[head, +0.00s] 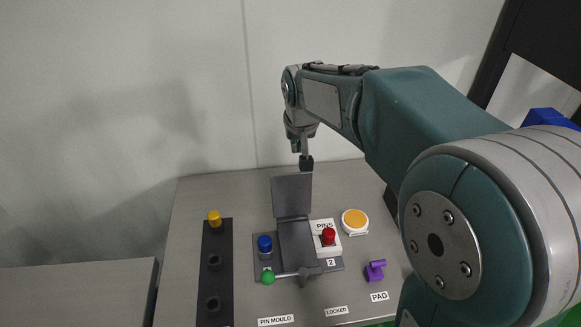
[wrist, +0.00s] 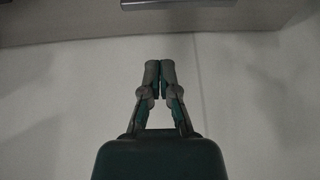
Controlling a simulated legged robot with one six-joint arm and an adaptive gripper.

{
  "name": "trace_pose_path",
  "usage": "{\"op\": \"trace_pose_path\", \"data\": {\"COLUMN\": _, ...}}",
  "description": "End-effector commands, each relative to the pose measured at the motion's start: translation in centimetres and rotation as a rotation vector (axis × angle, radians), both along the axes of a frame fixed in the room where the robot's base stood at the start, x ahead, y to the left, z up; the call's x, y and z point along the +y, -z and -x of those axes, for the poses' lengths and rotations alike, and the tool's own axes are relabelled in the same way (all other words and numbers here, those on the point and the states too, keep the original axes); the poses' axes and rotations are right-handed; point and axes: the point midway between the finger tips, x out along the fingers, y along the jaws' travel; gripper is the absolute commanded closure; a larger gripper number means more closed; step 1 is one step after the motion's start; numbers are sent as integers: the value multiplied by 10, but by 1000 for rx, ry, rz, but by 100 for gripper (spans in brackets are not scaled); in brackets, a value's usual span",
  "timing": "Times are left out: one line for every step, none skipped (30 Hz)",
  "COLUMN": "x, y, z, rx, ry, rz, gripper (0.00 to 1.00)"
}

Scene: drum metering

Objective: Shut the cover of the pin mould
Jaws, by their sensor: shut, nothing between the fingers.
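The pin mould (head: 297,245) lies on the grey table, behind the label "PIN MOULD". Its dark grey cover (head: 292,194) stands raised at the back, near upright. A green-knobbed lever (head: 268,277) sits at its front. My gripper (head: 306,163) points down just above the cover's top edge, near its right corner; I cannot tell whether it touches or is behind it. In the wrist view my gripper (wrist: 159,66) has its fingers together and empty. A grey plate edge at the top of that view may be the cover.
A blue knob (head: 264,244) stands left of the mould. A red button on a white "PINS" box (head: 322,226) stands right. An orange round pad (head: 355,219) and a purple piece (head: 375,270) are further right. A dark strip with a yellow peg (head: 214,217) is left.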

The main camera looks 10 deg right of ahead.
Motion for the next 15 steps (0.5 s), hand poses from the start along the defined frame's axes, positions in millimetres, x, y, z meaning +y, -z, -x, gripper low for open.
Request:
{"op": "trace_pose_path", "data": {"x": 4, "y": 7, "z": -11, "rx": 8, "ry": -2, "rz": 1, "gripper": 100}}
{"op": "trace_pose_path", "data": {"x": 6, "y": 9, "z": -16, "rx": 8, "ry": -3, "rz": 1, "gripper": 100}}
{"op": "trace_pose_path", "data": {"x": 8, "y": 12, "z": -20, "rx": 11, "ry": -2, "rz": 2, "gripper": 100}}
{"op": "trace_pose_path", "data": {"x": 9, "y": 13, "z": -23, "rx": 11, "ry": -2, "rz": 2, "gripper": 100}}
{"op": "trace_pose_path", "data": {"x": 10, "y": 15, "z": -25, "rx": 12, "ry": -2, "rz": 2, "gripper": 100}}
{"op": "trace_pose_path", "data": {"x": 10, "y": 16, "z": -27, "rx": 13, "ry": -2, "rz": 2, "gripper": 100}}
{"op": "trace_pose_path", "data": {"x": 10, "y": 17, "z": -27, "rx": 13, "ry": -1, "rz": 1, "gripper": 100}}
{"op": "trace_pose_path", "data": {"x": 10, "y": 19, "z": -28, "rx": 13, "ry": -1, "rz": 1, "gripper": 100}}
{"op": "trace_pose_path", "data": {"x": 10, "y": 21, "z": -29, "rx": 14, "ry": -1, "rz": 1, "gripper": 100}}
{"op": "trace_pose_path", "data": {"x": 10, "y": 24, "z": -30, "rx": 15, "ry": -1, "rz": 1, "gripper": 100}}
{"op": "trace_pose_path", "data": {"x": 10, "y": 28, "z": -31, "rx": 15, "ry": 0, "rz": 2, "gripper": 100}}
{"op": "trace_pose_path", "data": {"x": 10, "y": 34, "z": -33, "rx": 16, "ry": 0, "rz": 2, "gripper": 100}}
{"op": "trace_pose_path", "data": {"x": 10, "y": 39, "z": -35, "rx": 17, "ry": 0, "rz": 2, "gripper": 100}}
{"op": "trace_pose_path", "data": {"x": 10, "y": 44, "z": -37, "rx": 17, "ry": 0, "rz": 2, "gripper": 100}}
{"op": "trace_pose_path", "data": {"x": 10, "y": 52, "z": -39, "rx": 17, "ry": 0, "rz": 2, "gripper": 100}}
